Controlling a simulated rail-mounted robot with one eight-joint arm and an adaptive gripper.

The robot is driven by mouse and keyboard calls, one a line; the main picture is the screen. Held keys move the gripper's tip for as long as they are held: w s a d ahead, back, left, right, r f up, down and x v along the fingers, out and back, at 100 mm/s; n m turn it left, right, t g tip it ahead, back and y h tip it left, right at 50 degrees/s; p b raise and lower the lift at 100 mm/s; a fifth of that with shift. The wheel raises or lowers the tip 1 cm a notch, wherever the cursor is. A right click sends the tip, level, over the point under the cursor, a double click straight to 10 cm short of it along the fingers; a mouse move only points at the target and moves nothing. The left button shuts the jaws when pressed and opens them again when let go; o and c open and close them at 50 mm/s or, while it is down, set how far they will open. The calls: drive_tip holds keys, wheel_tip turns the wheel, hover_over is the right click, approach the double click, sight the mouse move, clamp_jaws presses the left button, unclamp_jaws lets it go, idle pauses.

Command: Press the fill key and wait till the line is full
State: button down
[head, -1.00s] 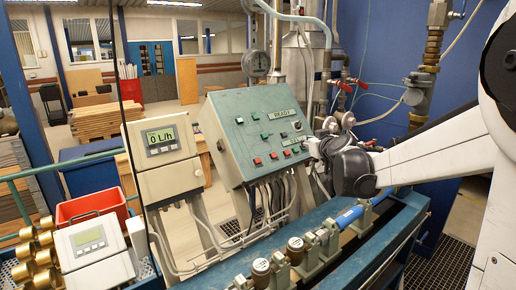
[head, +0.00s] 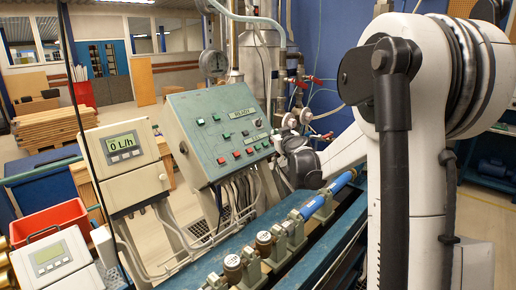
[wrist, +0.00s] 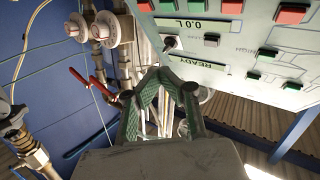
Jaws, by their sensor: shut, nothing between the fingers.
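The control panel (head: 205,160) is a grey-green sloped box with green keys, a row of red keys (head: 236,155) and a display reading READY (head: 241,113). In the wrist view the panel (wrist: 225,55) fills the upper right, with the READY display (wrist: 199,65), a 0.0 L display (wrist: 205,29) and a toggle switch (wrist: 170,43). I cannot tell which key is the fill key. My gripper (wrist: 162,78) is shut and empty, its fingertips just below the panel's edge in the wrist picture. In the head view it is mostly hidden beside the panel's right end.
A meter reading 0 L/h (head: 123,146) stands left of the panel. Red-handled valves (head: 321,136) and pipes are close by the gripper. Below run the bench rail with brass-topped meters (head: 264,240) and a blue pipe (head: 312,207). A red bin (head: 50,222) is at left.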

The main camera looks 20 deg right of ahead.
drive_tip(key=shift+w+a+f+b, duration=0.4)
drive_tip(key=shift+w+f+b, duration=0.15)
drive_tip(key=shift+w+f, duration=0.45)
drive_tip(key=shift+w+a+f+b, duration=0.4)
drive_tip(key=shift+w+f+b, duration=0.15)
drive_tip(key=shift+w+f, duration=0.45)
drive_tip(key=shift+w+a+f+b, duration=0.4)
drive_tip(key=shift+w+f+b, duration=0.15)
drive_tip(key=shift+w+f, duration=0.4)
drive_tip(key=shift+w, duration=0.1)
drive_tip(key=shift+w+a+f+b, duration=0.15)
drive_tip(key=shift+w+f+b, duration=0.1)
drive_tip(key=shift+b, duration=0.15)
drive_tip(key=shift+w+a+f+b, duration=0.1)
drive_tip(key=shift+w+f+b, duration=0.15)
drive_tip(key=shift+b, duration=0.05)
drive_tip(key=shift+r, duration=0.1)
idle(0.3)
drive_tip(key=shift+s+d+r, duration=0.2)
drive_tip(key=shift+s+r, duration=0.25)
drive_tip(key=shift+s, duration=0.1)
drive_tip(key=shift+s+d+r+p, duration=0.4)
drive_tip(key=shift+s+r, duration=0.45)
drive_tip(key=shift+s+d+r+p, duration=0.35)
drive_tip(key=shift+s+r, duration=0.45)
drive_tip(key=shift+s, duration=0.05)
